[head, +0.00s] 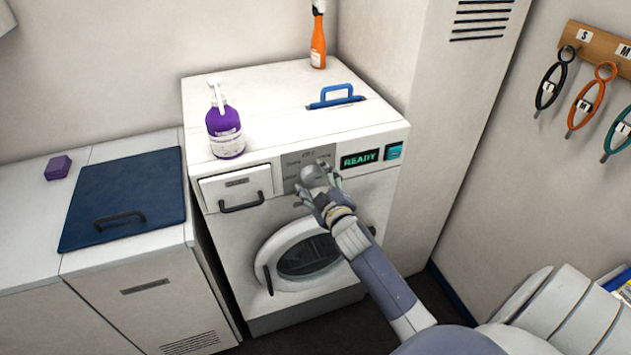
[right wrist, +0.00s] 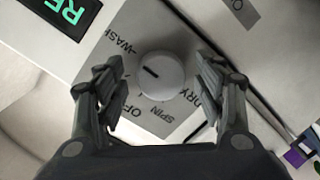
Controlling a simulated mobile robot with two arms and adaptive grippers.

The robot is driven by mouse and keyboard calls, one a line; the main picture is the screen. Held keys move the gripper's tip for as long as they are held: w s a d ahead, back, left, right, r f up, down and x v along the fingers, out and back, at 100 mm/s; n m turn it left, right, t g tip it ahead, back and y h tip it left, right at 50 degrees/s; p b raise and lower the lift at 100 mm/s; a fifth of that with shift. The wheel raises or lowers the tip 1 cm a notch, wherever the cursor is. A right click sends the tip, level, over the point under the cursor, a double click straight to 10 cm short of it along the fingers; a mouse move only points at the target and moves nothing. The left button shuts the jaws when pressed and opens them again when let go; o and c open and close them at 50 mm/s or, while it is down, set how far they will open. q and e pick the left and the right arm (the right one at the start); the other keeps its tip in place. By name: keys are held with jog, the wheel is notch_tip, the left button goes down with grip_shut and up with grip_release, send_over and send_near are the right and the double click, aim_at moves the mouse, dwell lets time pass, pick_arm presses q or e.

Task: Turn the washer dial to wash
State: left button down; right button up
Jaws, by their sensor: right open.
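The washer (head: 225,285) stands in the middle of the head view. Its dial (right wrist: 170,85) is a round, light grey knob on a grey panel (right wrist: 195,32); it also shows in the head view (head: 314,174). WASH, OFF, SPIN and DRY are printed around it. Its dark mark points left and slightly up in the right wrist view, towards the side with WASH; I cannot tell whether it lines up exactly. My right gripper (right wrist: 162,68) is open, with one finger on each side of the dial. Gaps show between the fingers and the dial. My left gripper is out of view.
A lit READY display (head: 360,158) and teal button (head: 394,151) sit right of the dial. A drawer handle (head: 242,205) is left. A purple pump bottle (head: 226,135), blue handle (head: 337,95) and orange bottle (head: 318,45) are on top. The round door (head: 290,230) is below.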

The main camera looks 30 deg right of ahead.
jog(key=shift+s, duration=0.1)
jog(key=v, duration=1.1)
jog(key=shift+s+a, duration=0.15)
jog(key=shift+s, duration=0.25)
jog(key=s+a+f+m+g+y+b, duration=0.1)
jog(key=s+a+f+g, duration=0.2)
jog(key=f, duration=1)
jog(key=s+a+f+g+y+b, duration=0.15)
jog(key=s+f, duration=0.35)
jog(key=f, duration=0.8)
jog(key=s+a+f+m+g+y, duration=0.1)
jog(key=s+a+f+g, duration=0.25)
jog(key=f, duration=0.95)
jog(key=s+a+f+g, duration=0.1)
jog(key=s+f+g, duration=0.1)
jog(key=s+f, duration=0.4)
jog(key=s+a+f+m+g+b, duration=0.1)
jog(key=s+f+g, duration=0.1)
jog(key=s+f, duration=0.5)
jog(key=s+a+f+g+b, duration=0.1)
jog(key=s+f+g, duration=0.2)
jog(key=s, duration=1.3)
notch_tip(320, 180, down, 3)
jog(key=shift+a+f+m, duration=0.15)
jog(key=shift+a+m, duration=0.1)
jog(key=shift+m, duration=0.15)
